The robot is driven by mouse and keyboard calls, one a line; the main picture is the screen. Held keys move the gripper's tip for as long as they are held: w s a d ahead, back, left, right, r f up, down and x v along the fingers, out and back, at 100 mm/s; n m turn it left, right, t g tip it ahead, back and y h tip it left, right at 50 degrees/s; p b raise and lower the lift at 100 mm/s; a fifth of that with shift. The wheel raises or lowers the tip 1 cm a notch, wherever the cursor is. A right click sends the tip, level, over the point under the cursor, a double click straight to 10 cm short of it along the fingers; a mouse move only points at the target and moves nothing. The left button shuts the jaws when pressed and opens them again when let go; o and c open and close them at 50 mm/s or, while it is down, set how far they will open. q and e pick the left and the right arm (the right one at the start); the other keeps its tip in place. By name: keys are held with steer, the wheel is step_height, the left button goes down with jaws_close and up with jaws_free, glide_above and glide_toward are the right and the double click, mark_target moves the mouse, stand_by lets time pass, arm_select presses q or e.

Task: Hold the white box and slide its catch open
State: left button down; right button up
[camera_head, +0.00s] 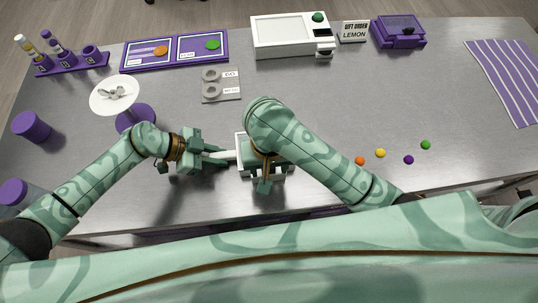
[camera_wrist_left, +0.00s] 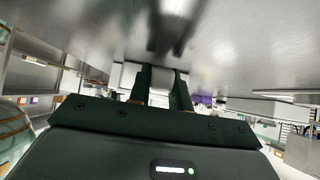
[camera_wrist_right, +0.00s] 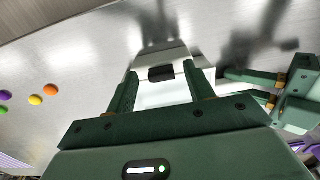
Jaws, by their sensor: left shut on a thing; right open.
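The white box (camera_head: 241,142) sits on the metal table near its front edge, largely hidden under my right arm in the head view. In the right wrist view its white body (camera_wrist_right: 158,98) shows with a dark catch (camera_wrist_right: 161,73) on it. My left gripper (camera_head: 222,157) is shut on a white part at the box's left side; that part also shows between its fingers in the left wrist view (camera_wrist_left: 160,84). My right gripper (camera_wrist_right: 160,76) is open above the box, its fingers on either side of the catch. I cannot tell whether they touch it.
Several small coloured balls (camera_head: 380,153) lie right of the box. A white plate (camera_head: 114,94), a purple disc (camera_head: 135,118) and a grey block with rings (camera_head: 221,86) stand behind and left. A white machine (camera_head: 290,36) and a purple box (camera_head: 398,32) are at the back.

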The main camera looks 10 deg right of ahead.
step_height(320, 180, up, 12)
steer(key=shift+f, duration=0.25)
stand_by(0.4)
arm_select(q)
steer(key=c, duration=1.2)
jaws_free()
